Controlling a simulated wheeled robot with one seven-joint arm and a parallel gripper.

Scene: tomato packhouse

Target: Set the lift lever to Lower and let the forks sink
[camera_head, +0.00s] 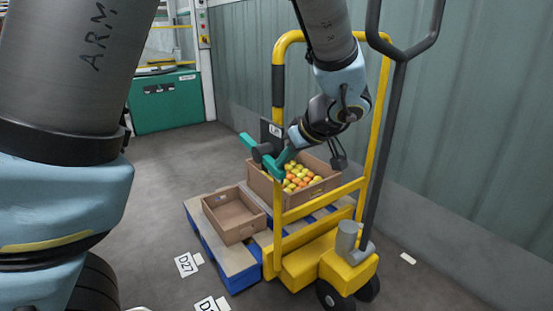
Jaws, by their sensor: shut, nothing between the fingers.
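A yellow hand lift truck (300,268) stands right of centre, with a dark grey looped handle (398,75). Its forks are mostly hidden under a blue pallet (240,280), so I cannot tell their height. A dark plate with a small white label (275,130) is by the left yellow upright. My gripper (267,154), with teal fingers, is right at this plate, in front of the crates. It is shut with nothing held. The lift lever cannot be clearly made out; my gripper and wrist cover that area, so its setting and any contact are unclear.
On the pallet are an empty brown crate (212,215) and a brown crate (258,184) of red, orange and yellow tomatoes. Floor labels (187,264) lie in front. A green cabinet (168,103) stands at the back left. A panelled wall is close on the right; floor at left is clear.

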